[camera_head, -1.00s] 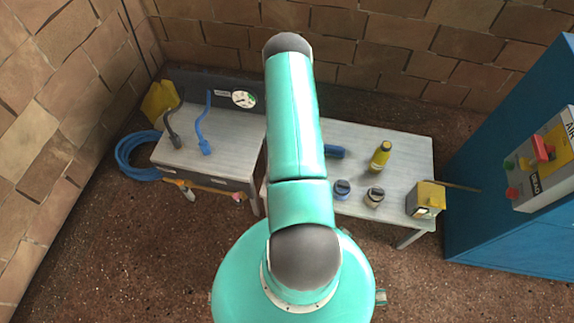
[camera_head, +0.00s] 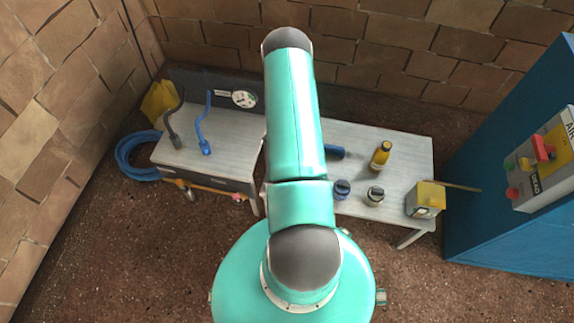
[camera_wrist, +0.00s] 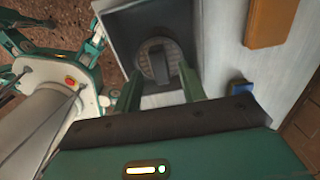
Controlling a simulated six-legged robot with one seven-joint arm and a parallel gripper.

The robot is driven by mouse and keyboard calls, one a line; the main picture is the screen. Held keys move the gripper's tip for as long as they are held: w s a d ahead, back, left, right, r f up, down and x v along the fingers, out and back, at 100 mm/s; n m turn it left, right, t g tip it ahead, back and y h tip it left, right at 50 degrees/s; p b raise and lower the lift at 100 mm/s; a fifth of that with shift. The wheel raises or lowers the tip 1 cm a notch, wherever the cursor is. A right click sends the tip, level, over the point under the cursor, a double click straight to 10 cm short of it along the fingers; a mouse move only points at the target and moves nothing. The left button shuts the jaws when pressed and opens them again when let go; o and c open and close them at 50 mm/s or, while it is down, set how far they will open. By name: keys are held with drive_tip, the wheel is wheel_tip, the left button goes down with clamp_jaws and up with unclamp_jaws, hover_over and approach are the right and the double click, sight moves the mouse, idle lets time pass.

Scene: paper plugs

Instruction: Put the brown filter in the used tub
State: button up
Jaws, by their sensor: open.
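In the wrist view, my gripper (camera_wrist: 157,88) is open, with one finger on each side of a dark grey-brown round piece (camera_wrist: 152,55) with a ribbed strip across its top. It looks like the brown filter, but its colour is dull here. It sits inside a grey, straight-walled open container (camera_wrist: 118,22), which may be the used tub; no label is readable. The fingertips are near the round piece; I cannot tell whether they touch it. In the head view, my own arm hides the gripper and this container.
A blue cabinet (camera_head: 475,200) stands right. The wrist view shows an orange-brown block (camera_wrist: 270,22) and a small blue block (camera_wrist: 243,88).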

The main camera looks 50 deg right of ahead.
wheel_tip(320, 180, up, 10)
drive_tip(key=shift+r, duration=0.2)
drive_tip(key=w+a+r+n+t, duration=0.1)
drive_tip(key=w+a+r+n, duration=0.35)
drive_tip(key=r, duration=0.55)
drive_tip(key=w+a+r+n+t, duration=0.1)
drive_tip(key=w+a+r+n, duration=0.2)
drive_tip(key=a+r+n, duration=0.5)
drive_tip(key=w+a+r+n+t, duration=0.1)
drive_tip(key=w+a+r+n, duration=0.2)
drive_tip(key=r, duration=0.9)
drive_tip(key=s+a+r+n, duration=0.2)
drive_tip(key=a+r+n, duration=0.4)
drive_tip(key=a+r, duration=0.45)
drive_tip(key=s+a+r+n+t, duration=0.2)
drive_tip(key=s+a+r+n, duration=0.6)
drive_tip(key=s+a+n, duration=0.2)
drive_tip(key=shift+s+t, duration=0.3)
drive_tip(key=shift+s, duration=0.4)
drive_tip(key=shift+r, duration=0.1)
drive_tip(key=shift+c, duration=0.5)
